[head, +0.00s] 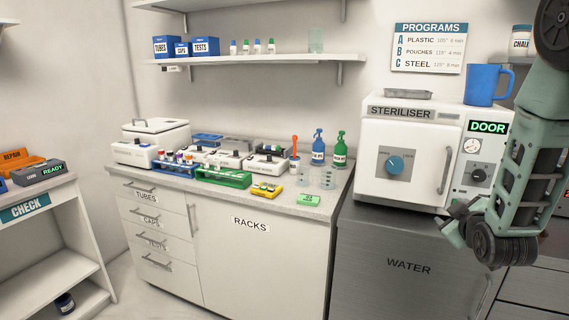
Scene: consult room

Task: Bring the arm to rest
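My arm hangs down along the right edge of the head view, bent at the elbow. My gripper (456,226) is at its lower end, pointing left, in front of the lower right of the white steriliser (376,185). It overlaps the steriliser's bottom edge and the grey WATER cabinet (405,266) in the picture. The fingers are dark and small, so I cannot tell whether they are apart or closed. I see no object clearly held. Whether the gripper touches the steriliser cannot be told.
A blue mug (483,84) and a metal tray (408,94) stand on the steriliser. The counter (317,198) to the left holds racks, boxes, spray bottles and beakers. A wall shelf (255,60) is above. The CHECK bench (20,193) is far left, with open floor (121,285) beside it.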

